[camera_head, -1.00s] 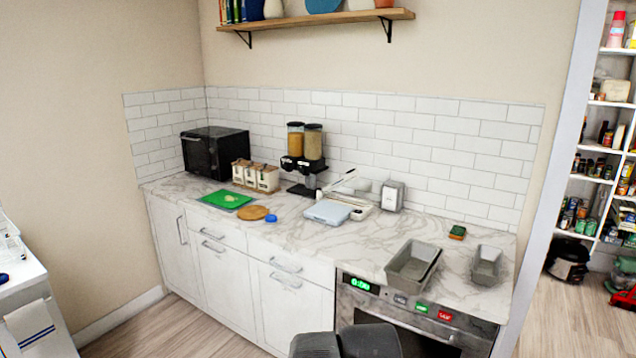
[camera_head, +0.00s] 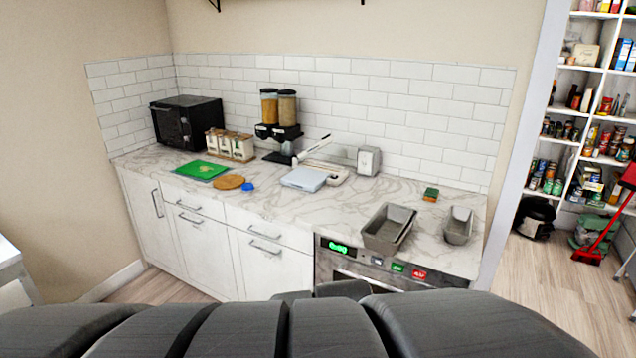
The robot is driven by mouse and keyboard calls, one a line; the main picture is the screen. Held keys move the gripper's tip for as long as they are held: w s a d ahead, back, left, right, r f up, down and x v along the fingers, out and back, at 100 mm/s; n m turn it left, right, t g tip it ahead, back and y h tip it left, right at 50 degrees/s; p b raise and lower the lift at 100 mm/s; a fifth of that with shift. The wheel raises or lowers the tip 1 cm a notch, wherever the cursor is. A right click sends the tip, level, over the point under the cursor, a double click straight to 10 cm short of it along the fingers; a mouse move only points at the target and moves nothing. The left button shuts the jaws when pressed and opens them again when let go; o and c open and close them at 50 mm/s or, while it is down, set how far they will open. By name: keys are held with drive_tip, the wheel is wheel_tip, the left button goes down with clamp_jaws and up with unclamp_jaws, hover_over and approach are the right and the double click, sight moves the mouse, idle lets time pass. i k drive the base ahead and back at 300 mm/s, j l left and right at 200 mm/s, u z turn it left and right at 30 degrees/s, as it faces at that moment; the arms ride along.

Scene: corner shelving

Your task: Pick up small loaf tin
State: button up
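The small loaf tin (camera_head: 458,226) is grey and stands upright near the right end of the marble counter. A larger grey loaf tin (camera_head: 389,230) stands just left of it, near the counter's front edge, with a gap between the two. My dark grey arm spans the bottom of the head view, well in front of the counter. My gripper's fingertips cannot be made out, so its opening is hidden. Nothing touches the small tin.
A green and orange sponge (camera_head: 431,194) lies behind the tins. A metal napkin dispenser (camera_head: 369,160), a scale (camera_head: 304,179) and a cereal dispenser (camera_head: 280,122) stand farther left. An oven (camera_head: 380,265) is below the tins. Bare counter surrounds the small tin.

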sight(458, 225)
drive_tip(key=i+l, duration=0.7)
drive_tip(key=l, duration=0.15)
drive_tip(key=i+l, duration=0.7)
drive_tip(key=l+z, duration=0.05)
drive_tip(key=l, duration=0.1)
